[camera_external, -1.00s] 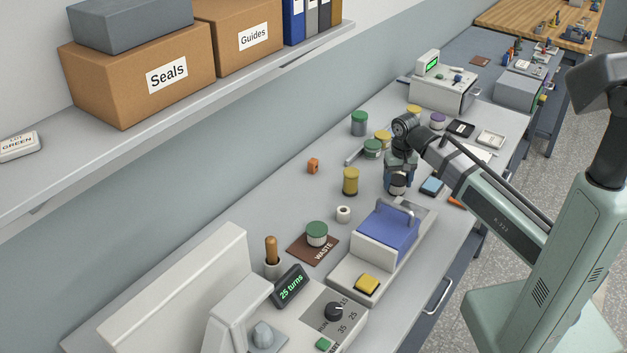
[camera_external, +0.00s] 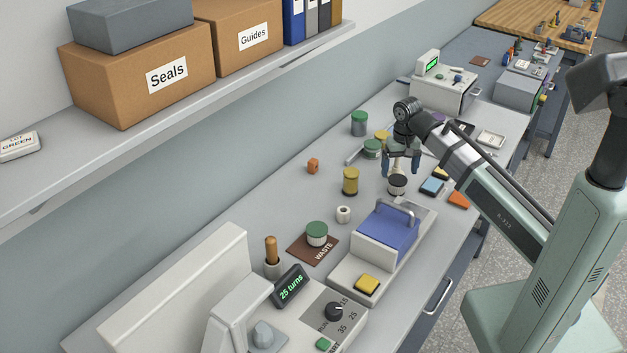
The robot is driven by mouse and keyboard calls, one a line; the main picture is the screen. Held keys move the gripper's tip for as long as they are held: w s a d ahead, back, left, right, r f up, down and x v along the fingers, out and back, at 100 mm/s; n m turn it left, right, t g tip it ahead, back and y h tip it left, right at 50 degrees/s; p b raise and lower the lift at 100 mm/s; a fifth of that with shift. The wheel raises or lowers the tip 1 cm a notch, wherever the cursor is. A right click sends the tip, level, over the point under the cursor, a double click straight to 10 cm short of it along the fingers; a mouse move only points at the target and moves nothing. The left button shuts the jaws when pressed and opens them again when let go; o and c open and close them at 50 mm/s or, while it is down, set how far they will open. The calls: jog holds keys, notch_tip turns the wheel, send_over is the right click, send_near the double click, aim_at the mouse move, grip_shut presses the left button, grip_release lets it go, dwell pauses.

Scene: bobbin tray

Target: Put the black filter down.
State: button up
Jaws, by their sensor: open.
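The black filter (camera_external: 397,184) stands upright on the grey bench, just behind the machine with the blue cover. It has a dark top and a pale band. My gripper (camera_external: 400,168) is above it, pointing down, with its fingers apart and nothing between them. The fingertips look a little above the filter's top, clear of it.
The blue-covered machine (camera_external: 386,238) stands just in front of the filter. A yellow bobbin (camera_external: 351,181) and a white roll (camera_external: 343,215) are to the left. Blue (camera_external: 432,186) and orange (camera_external: 459,200) blocks lie to the right. Green-topped jars (camera_external: 359,123) stand behind.

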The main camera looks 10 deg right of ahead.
aim_at(399, 179)
notch_tip(399, 179, up, 6)
jog(key=shift+r, duration=0.55)
jog(key=shift+c, duration=1.3)
jog(key=shift+d+f+m, duration=0.1)
jog(key=shift+f+m, duration=2.1)
jog(key=shift+m, duration=1.05)
jog(key=shift+a+f+m, duration=0.1)
jog(key=shift+f+m, duration=2.05)
jog(key=shift+m, duration=1.15)
jog(key=shift+d+f+m, duration=0.1)
jog(key=shift+f+m, duration=2.1)
jog(key=shift+m, duration=1.05)
